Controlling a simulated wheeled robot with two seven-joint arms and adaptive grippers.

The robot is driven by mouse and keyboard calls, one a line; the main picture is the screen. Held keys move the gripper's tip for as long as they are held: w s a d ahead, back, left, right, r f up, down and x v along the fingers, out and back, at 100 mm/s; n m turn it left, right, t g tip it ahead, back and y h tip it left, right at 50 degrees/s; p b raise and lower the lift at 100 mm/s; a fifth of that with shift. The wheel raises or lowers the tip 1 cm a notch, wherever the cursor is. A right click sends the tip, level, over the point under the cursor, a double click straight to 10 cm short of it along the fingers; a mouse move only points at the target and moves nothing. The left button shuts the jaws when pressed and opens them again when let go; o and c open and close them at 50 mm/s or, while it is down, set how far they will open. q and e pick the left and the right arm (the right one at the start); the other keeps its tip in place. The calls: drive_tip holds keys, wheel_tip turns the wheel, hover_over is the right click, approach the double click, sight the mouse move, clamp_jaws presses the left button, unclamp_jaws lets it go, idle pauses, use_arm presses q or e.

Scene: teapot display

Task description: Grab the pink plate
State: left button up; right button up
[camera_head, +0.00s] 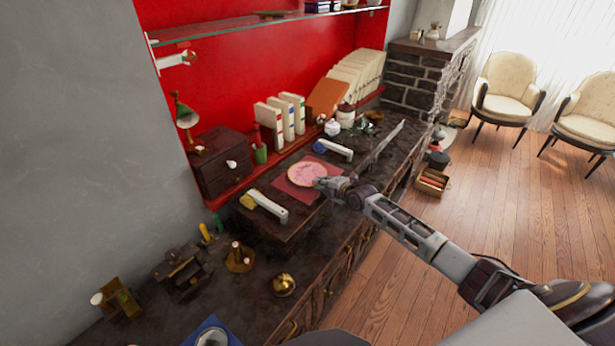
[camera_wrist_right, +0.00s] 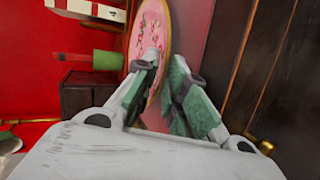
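The pink plate (camera_head: 305,174) is round with a tan rim and lies on a red mat (camera_head: 291,195) on the dark cabinet top. My right gripper (camera_head: 322,184) is at the plate's near right edge. In the right wrist view the pink plate (camera_wrist_right: 153,24) shows sideways, with its rim running down between the two green-padded fingers of my right gripper (camera_wrist_right: 165,62). One finger overlaps the plate's face and the other is on the mat side. A gap shows between the fingers, and I see no firm grip. My left gripper is not in view.
Blue-and-white (camera_head: 334,149) and yellow-and-white (camera_head: 264,206) handled objects lie on either side of the mat. White books (camera_head: 290,115), a green cup (camera_head: 260,153) and a dark drawer box (camera_head: 222,165) stand behind. A brass dome (camera_head: 284,285) sits at the front.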

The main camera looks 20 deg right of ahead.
idle(0.4)
clamp_jaws()
drive_tip(key=shift+r, duration=0.15)
wheel_tip(320, 180, up, 10)
idle(0.7)
idle(0.6)
